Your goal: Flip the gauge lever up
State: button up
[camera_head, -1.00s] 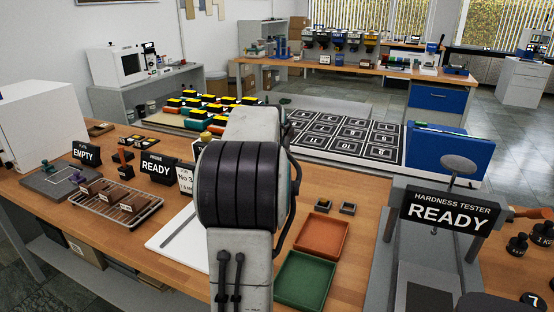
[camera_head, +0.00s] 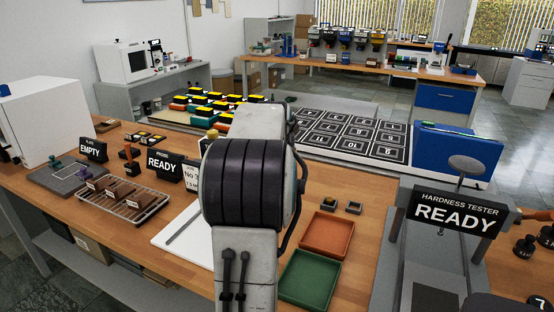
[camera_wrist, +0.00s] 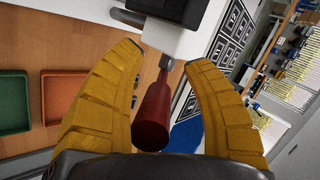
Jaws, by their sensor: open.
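In the wrist view, a dark red handle (camera_wrist: 153,115) on a short grey metal shaft lies between the yellow fingers of my gripper (camera_wrist: 164,57). I take it for the gauge lever. The shaft joins a pale block with a dark top (camera_wrist: 178,14). The fingers are open, with a gap on each side of the handle. In the head view my arm fills the middle and my gripper does not show. I cannot make out the red handle there.
The hardness tester with a READY sign (camera_head: 458,212) stands at the right. An orange tray (camera_head: 327,236) and a green tray (camera_head: 309,279) lie on the bench. At the left are a wire rack (camera_head: 120,208) and signs. A blue bin (camera_head: 455,160) stands behind.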

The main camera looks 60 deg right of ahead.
jog(key=v, duration=1.2)
jog(key=shift+w, duration=0.1)
dwell(0.4)
jog(key=s+a+f+n+g+y, duration=0.15)
jog(key=a+f+n+y, duration=0.35)
jog(key=a+f+n, duration=0.95)
jog(key=w+a+n+t+y+p, duration=0.2)
jog(key=a+n, duration=1.1)
jog(key=a, duration=1.5)
jog(key=shift+w+r+y+p, duration=0.4)
jog(key=shift+p, duration=0.75)
jog(key=shift+n, duration=0.25)
